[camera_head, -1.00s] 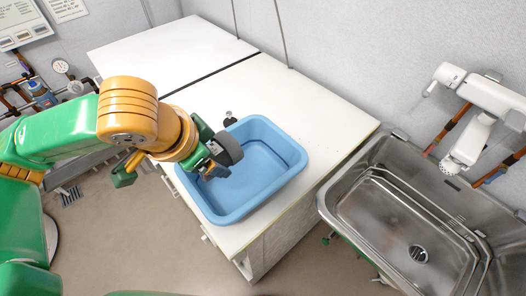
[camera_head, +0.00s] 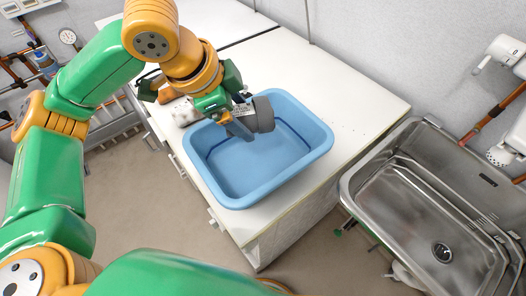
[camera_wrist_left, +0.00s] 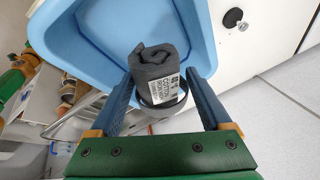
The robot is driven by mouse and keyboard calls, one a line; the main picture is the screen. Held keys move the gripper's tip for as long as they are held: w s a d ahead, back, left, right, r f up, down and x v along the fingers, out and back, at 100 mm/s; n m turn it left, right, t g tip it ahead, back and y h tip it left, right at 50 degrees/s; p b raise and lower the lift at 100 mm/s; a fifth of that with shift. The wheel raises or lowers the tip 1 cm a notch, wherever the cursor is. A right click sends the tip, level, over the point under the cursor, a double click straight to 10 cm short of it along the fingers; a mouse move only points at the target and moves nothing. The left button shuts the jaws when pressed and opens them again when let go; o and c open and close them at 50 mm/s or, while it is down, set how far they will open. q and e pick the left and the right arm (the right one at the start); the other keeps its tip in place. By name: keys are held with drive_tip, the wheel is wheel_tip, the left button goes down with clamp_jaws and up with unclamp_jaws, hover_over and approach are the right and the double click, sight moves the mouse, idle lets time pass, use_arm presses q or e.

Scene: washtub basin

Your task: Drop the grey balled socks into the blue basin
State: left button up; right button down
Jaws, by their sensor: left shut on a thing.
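The grey balled socks (camera_head: 264,114) are a dark grey roll, and a white printed label shows on them in the left wrist view (camera_wrist_left: 154,62). My left gripper (camera_head: 243,117) is shut on the socks, with a blue finger on either side in the left wrist view (camera_wrist_left: 160,97). The blue basin (camera_head: 242,203) stands on the white counter. In the head view the socks and fingertips overlap the basin's far part, above its floor. The basin (camera_wrist_left: 72,38) lies beyond the socks in the left wrist view. My right gripper is not in view.
The white counter (camera_head: 365,95) has bare room right of the basin. A steel sink (camera_head: 420,195) stands at the right. A white-and-grey item (camera_head: 184,113) sits by the basin's left, partly hidden by my arm. Pipes and a gauge (camera_head: 68,37) are at the far left.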

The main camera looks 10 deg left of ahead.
use_arm(q)
drive_tip(key=o, duration=1.3)
drive_tip(key=shift+s+r, duration=0.1)
drive_tip(key=v, duration=0.7)
drive_tip(key=shift+r, duration=0.1)
